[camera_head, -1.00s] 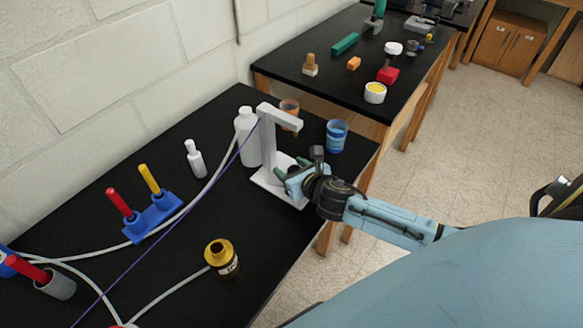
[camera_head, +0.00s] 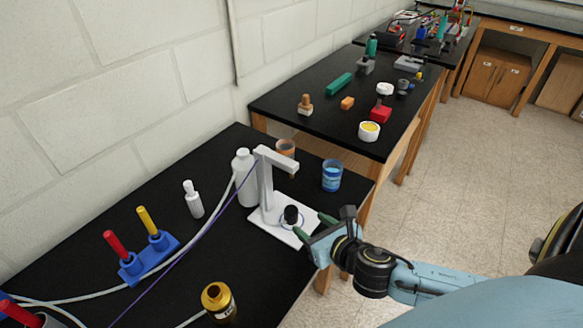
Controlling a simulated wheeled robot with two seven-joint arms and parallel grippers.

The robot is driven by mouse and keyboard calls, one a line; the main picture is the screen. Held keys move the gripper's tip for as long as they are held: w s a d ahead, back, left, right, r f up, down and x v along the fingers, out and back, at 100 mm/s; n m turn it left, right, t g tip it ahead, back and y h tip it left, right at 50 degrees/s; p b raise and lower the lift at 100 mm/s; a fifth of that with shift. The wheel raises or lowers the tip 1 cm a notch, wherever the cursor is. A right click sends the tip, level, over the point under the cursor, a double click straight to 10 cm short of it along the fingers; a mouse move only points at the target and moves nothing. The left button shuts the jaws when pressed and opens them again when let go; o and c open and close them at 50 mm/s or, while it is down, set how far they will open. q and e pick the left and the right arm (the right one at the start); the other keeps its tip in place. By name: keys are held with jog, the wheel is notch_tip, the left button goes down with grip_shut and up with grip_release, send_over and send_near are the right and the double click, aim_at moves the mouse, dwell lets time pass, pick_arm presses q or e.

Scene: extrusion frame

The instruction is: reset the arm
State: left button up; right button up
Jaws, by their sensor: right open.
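My right arm comes in from the lower right in the head view, light blue with black joints. Its right gripper (camera_head: 312,227) is open and empty, with green-tipped fingers pointing left at the right edge of a white stand (camera_head: 267,180). A small black piece (camera_head: 291,214) sits on the stand's base, just left of the fingers and apparently apart from them. My left gripper is not in view.
Near the stand are a white bottle (camera_head: 246,178), a blue cup (camera_head: 332,175) and an orange-brown cup (camera_head: 286,149). A blue rack (camera_head: 149,258) holds red and yellow handles. Pale tubing crosses the black table. Floor at right is clear.

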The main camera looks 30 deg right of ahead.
jog(key=m, duration=0.2)
jog(key=s+m+h, duration=0.1)
jog(key=m, duration=0.2)
jog(key=shift+a+g, duration=0.1)
jog(key=shift+g, duration=0.3)
jog(key=s+m, duration=0.1)
jog(key=m, duration=0.1)
jog(key=s+m+g, duration=0.1)
jog(key=m, duration=0.2)
jog(key=s+m+g+h, duration=0.1)
jog(key=m, duration=0.2)
jog(key=shift+a+f, duration=0.25)
jog(key=shift+f, duration=0.05)
jog(key=s+a+m+g+y, duration=0.1)
jog(key=s+a+m+g, duration=0.25)
jog(key=s+m, duration=0.45)
jog(key=s+a+m+g+y, duration=0.15)
jog(key=s+m+g, duration=0.25)
jog(key=m, duration=0.8)
notch_tip(320, 180, down, 27)
jog(key=s+a+g+b, duration=0.1)
jog(key=s+b, duration=0.1)
jog(key=s+d+f+g+b, duration=0.1)
jog(key=s+d+f, duration=0.1)
jog(key=s+f, duration=1.4)
jog(key=shift+s+d+f+m+b, duration=0.3)
jog(key=shift+s+d+f, duration=0.05)
jog(key=shift+d+f, duration=0.05)
